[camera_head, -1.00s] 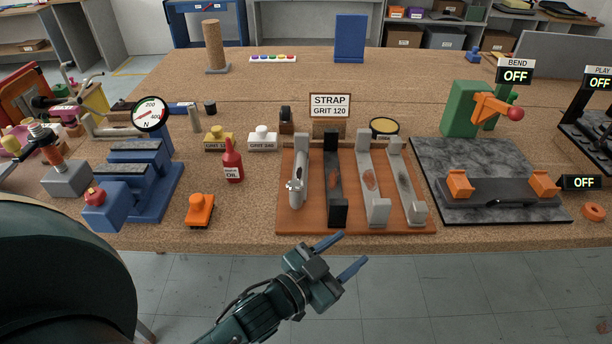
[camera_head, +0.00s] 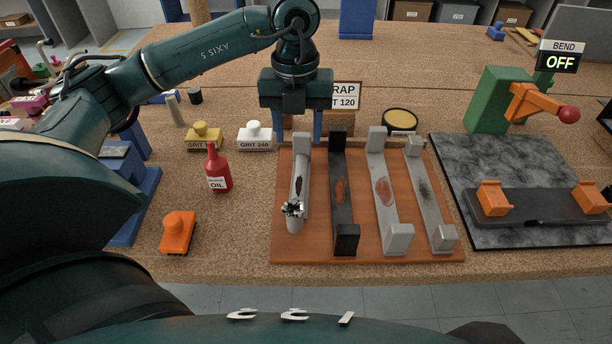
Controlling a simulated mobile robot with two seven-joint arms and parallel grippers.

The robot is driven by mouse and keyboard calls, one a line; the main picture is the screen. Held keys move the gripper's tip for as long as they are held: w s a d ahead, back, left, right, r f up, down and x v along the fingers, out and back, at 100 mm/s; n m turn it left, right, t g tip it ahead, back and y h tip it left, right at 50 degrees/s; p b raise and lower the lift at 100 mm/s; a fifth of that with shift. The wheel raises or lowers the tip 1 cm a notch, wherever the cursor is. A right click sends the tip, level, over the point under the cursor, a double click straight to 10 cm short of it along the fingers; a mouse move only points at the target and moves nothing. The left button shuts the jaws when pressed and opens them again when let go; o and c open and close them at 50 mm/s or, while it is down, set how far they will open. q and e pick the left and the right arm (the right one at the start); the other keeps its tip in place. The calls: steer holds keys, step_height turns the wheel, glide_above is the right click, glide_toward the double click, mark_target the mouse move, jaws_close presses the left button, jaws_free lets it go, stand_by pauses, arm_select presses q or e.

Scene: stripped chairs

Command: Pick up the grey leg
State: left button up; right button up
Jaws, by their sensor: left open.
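An orange-brown board (camera_head: 366,252) carries several leg-like bars side by side. The leftmost is a rounded grey leg (camera_head: 298,182) with a dark mark and a jagged, shiny lump near its front end. Beside it lie a black bar (camera_head: 341,212) with a rusty patch, a light grey bar (camera_head: 389,212) with a rusty patch and another grey bar (camera_head: 427,200) with a dark stain. My left gripper (camera_head: 295,132) points down at the board's back edge, open, its blue fingers either side of the leftmost grey leg's far end. Contact cannot be told. My right gripper is out of view.
A red oil bottle (camera_head: 218,172), an orange block (camera_head: 177,233) and a white grit 240 block (camera_head: 254,138) stand left of the board. A bend fixture on a dark slab (camera_head: 470,160) is to the right. My left arm partly hides the strap sign (camera_head: 347,95).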

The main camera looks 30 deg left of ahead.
arm_select(q)
glide_above(299, 180)
steer(key=f, duration=0.7)
steer(key=shift+w+a+f+p, duration=0.1)
steer(key=shift+a+f+p, duration=0.1)
steer(key=shift+a+p, duration=0.15)
steer(key=shift+d+f+p, duration=0.2)
steer(key=shift+f+p, duration=0.15)
steer(key=shift+f, duration=1)
steer(key=shift+d+f+p, duration=0.2)
steer(key=shift+f+p, duration=0.1)
steer(key=shift+f, duration=1.05)
steer(key=shift+r, duration=0.1)
jaws_close()
